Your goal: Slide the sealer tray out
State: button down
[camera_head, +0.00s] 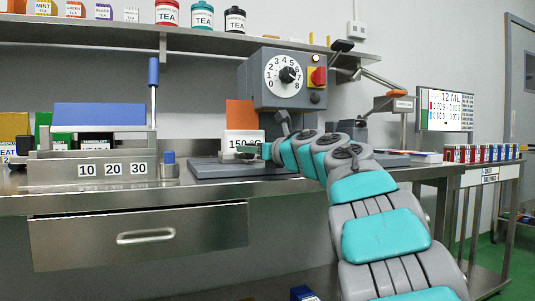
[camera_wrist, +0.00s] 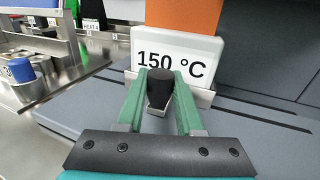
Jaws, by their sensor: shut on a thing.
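The sealer (camera_head: 290,78) is a grey machine with a numbered dial, standing on a dark grey base (camera_head: 215,169). A white block marked "150 °C" (camera_wrist: 180,50) sits on the base with a pale metal strip at its foot; it also shows in the head view (camera_head: 240,137). A black knob (camera_wrist: 160,84) stands out in front of it, and seems to be the handle of the sealer tray. My gripper (camera_wrist: 160,78) has its green fingers on both sides of the knob and is shut on it. The knob is hidden in the head view. How far the tray is out cannot be told.
Dark slots (camera_wrist: 265,116) run along the base. An orange panel (camera_wrist: 183,14) rises behind the white block. At left are a metal unit marked 10, 20, 30 (camera_head: 100,169) and a blue-topped cup (camera_head: 168,168). A drawer (camera_head: 140,236) is shut below the bench.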

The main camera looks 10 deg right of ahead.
jog(key=shift+s+a, duration=0.3)
jog(key=shift+a, duration=0.75)
jog(key=shift+s+a, duration=0.3)
jog(key=shift+a, duration=0.8)
jog(key=shift+s+a, duration=0.3)
jog(key=shift+a, duration=0.75)
jog(key=c, duration=0.8)
grip_release()
jog(key=shift+a, duration=0.15)
jog(key=shift+c, duration=0.2)
jog(key=shift+s+d, duration=0.35)
jog(key=shift+s, duration=0.05)
jog(key=shift+b+v, duration=0.6)
jog(key=shift+v, duration=2.85)
jog(key=shift+a, duration=0.1)
